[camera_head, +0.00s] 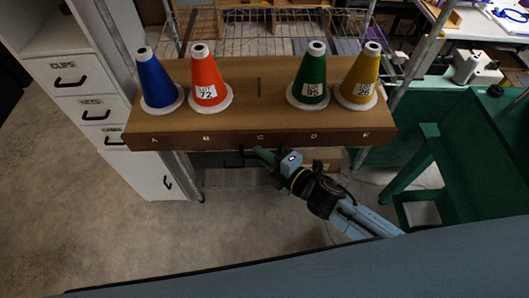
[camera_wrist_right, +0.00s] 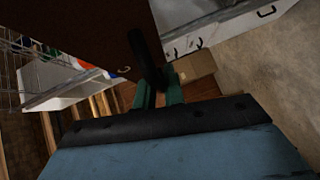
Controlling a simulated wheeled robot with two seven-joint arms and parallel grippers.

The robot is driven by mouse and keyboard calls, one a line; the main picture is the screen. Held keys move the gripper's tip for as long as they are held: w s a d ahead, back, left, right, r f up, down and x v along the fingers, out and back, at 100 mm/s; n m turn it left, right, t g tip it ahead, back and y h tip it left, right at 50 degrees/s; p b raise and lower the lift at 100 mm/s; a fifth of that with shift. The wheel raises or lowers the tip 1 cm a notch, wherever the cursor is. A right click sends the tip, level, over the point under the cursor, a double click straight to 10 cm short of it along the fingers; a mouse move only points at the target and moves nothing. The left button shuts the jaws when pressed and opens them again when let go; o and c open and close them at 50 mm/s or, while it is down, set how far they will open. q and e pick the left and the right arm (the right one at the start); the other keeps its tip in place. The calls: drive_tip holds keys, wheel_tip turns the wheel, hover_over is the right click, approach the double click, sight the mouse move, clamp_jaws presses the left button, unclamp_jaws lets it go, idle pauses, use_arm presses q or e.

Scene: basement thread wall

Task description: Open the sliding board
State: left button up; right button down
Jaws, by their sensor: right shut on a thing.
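A brown wooden board (camera_head: 262,136) spans the middle of the head view, with letters along its front edge. Blue (camera_head: 157,82), red (camera_head: 207,77), green (camera_head: 310,77) and yellow (camera_head: 361,76) cones stand on it. My right gripper (camera_head: 263,155) is just below the board's front edge. It is shut on a dark handle (camera_wrist_right: 145,55), which runs up between the green fingertips (camera_wrist_right: 160,93) in the right wrist view. A dark brown surface (camera_wrist_right: 85,25) lies beside the handle there. How the handle joins the board is hard to see. My left gripper is out of view.
A white drawer cabinet (camera_head: 82,92) with black handles stands left of the board. A green bench (camera_head: 478,135) is at the right. A wire rack (camera_head: 265,28) is behind. A cardboard box (camera_wrist_right: 195,66) shows in the wrist view. The floor at the front left is clear.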

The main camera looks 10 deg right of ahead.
drive_tip(key=c, duration=1.5)
unclamp_jaws()
drive_tip(key=b+v, duration=0.1)
drive_tip(key=v, duration=1.2)
drive_tip(key=shift+s+d, duration=0.15)
